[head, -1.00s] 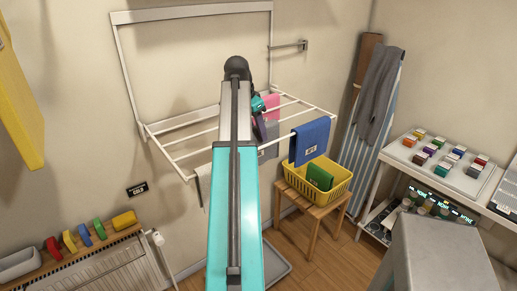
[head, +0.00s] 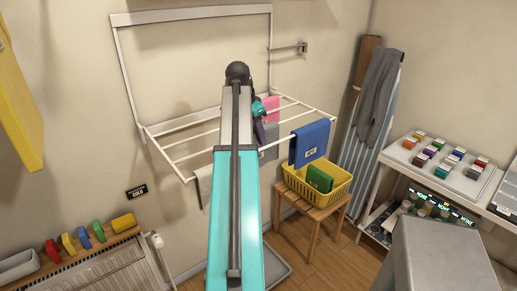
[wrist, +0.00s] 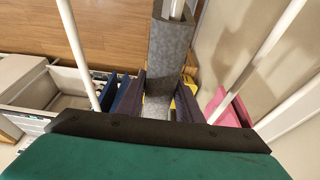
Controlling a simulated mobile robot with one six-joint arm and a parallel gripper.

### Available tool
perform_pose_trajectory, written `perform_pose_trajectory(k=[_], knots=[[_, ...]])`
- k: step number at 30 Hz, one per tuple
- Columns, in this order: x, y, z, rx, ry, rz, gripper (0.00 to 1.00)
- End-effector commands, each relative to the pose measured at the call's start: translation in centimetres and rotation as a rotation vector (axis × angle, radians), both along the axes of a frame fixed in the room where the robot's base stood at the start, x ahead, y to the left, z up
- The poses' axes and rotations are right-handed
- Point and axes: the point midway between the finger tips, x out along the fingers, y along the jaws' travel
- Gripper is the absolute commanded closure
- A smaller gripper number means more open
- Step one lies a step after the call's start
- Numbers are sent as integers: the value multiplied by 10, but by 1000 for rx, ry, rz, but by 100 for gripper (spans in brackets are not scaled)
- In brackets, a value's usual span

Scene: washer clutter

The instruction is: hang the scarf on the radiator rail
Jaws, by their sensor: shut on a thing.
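A grey cloth, which I take to be the scarf (head: 269,142), hangs over a front bar of the white drying rack. In the wrist view the grey cloth (wrist: 170,50) drapes along the bar and runs down between my two dark fingers. My gripper (wrist: 158,92) is shut on it. In the head view my gripper (head: 260,129) is partly hidden behind my arm, at the rack. The radiator (head: 112,276) is at the lower left, under a wooden shelf. I cannot make out a separate rail on it.
The drying rack (head: 185,157) also bears a blue towel (head: 309,142), a pink cloth (head: 271,108) and a pale cloth (head: 203,188). A yellow basket (head: 333,193) stands on a wooden stool below. Another grey garment (head: 378,95) hangs over the ironing board. Colored blocks line the shelf.

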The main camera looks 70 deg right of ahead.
Motion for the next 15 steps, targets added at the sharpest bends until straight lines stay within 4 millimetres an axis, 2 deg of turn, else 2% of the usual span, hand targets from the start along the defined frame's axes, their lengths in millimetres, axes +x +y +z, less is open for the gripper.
perform_pose_trajectory(k=[15], knots=[[0, 0, 35, -1, 0, 0, 90]])
